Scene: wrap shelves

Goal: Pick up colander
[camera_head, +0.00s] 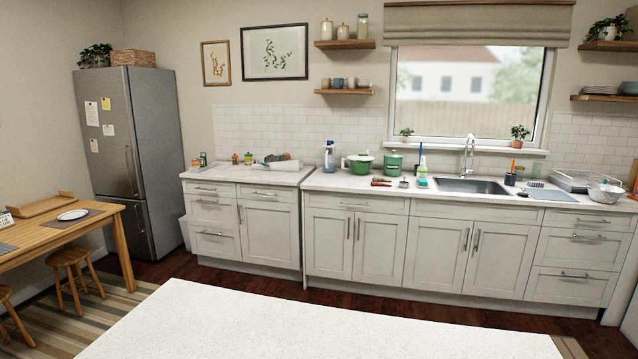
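A silvery metal colander (605,193) sits on the counter at the far right, to the right of the sink. It looks like a bowl with a handle or rim piece on top, but it is too small to make out its holes. A white dish rack stands just to its left and behind it. My gripper is not in view.
A white island top (300,325) fills the foreground, with dark wooden floor between it and the cabinets. The sink (470,186), a green pot (360,164) and a spray bottle (329,157) are along the counter. A wooden table (70,232) and stools stand at left.

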